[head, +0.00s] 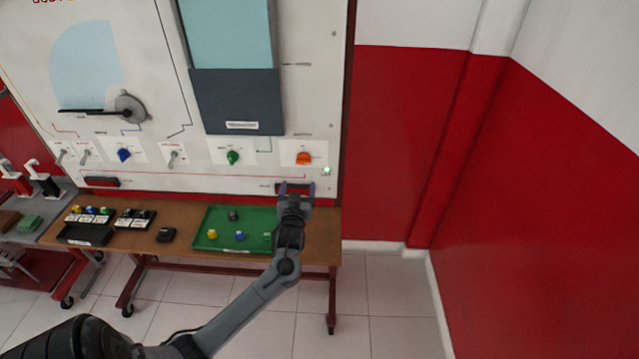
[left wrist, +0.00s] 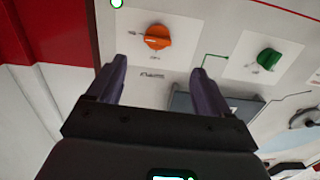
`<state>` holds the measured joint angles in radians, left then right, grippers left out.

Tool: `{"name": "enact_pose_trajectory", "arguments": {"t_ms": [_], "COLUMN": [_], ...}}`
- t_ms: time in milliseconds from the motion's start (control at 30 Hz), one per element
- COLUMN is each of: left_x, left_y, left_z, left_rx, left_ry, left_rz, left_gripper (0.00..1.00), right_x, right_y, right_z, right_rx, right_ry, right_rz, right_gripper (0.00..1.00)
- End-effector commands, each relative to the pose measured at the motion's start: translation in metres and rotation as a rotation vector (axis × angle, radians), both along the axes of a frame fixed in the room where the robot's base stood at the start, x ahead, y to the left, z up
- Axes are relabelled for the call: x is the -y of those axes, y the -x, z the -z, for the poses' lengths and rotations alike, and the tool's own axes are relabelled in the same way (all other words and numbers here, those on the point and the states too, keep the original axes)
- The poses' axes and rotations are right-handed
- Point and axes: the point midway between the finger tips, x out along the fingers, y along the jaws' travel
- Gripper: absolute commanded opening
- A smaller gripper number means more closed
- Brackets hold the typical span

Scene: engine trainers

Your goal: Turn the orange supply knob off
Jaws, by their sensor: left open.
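The orange supply knob (head: 304,158) is on a white label plate at the lower right of the upright panel. A small green light (head: 326,170) is lit just below and to its right. The knob also shows in the left wrist view (left wrist: 157,37), beyond the fingertips. My left gripper (head: 295,187) is open and empty, a little below the knob in the head view and apart from it. In the left wrist view its two purple fingers (left wrist: 156,80) stand apart with the knob between and ahead of them. My right gripper is in neither view.
A green knob (head: 233,157) and a blue knob (head: 124,155) sit left of it on the panel, with toggle switches (head: 173,156). Below is a brown table (head: 188,247) with a green tray (head: 207,225) of small parts. Open floor lies to the right.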

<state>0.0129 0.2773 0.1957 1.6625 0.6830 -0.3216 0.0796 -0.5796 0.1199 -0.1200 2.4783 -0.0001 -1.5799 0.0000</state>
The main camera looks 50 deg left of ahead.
Motion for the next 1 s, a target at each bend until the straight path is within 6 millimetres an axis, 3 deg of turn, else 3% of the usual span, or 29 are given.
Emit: {"name": "enact_pose_trajectory", "arguments": {"t_ms": [33, 100, 367, 800, 1000], "left_x": [-0.001, -0.001, -0.013, -0.066, -0.08], "left_y": [-0.004, -0.008, -0.022, -0.065, -0.077], "left_z": [0.006, 0.003, -0.001, 0.0, 0.0], "left_rx": [0.015, 0.029, 0.043, 0.042, 0.042], "left_ry": [-0.003, -0.004, -0.005, -0.004, -0.004], "left_rz": [-0.001, 0.0, 0.002, 0.0, 0.001], "left_gripper": [0.8, 0.8, 0.8, 0.8, 0.8], "right_x": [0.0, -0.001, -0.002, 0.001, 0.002], "right_y": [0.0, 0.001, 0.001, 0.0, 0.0], "right_z": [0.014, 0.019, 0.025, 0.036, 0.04], "right_rx": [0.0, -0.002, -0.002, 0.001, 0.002], "right_ry": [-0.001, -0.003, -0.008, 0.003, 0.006], "right_rz": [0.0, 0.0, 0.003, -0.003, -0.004], "right_gripper": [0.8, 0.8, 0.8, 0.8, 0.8]}}
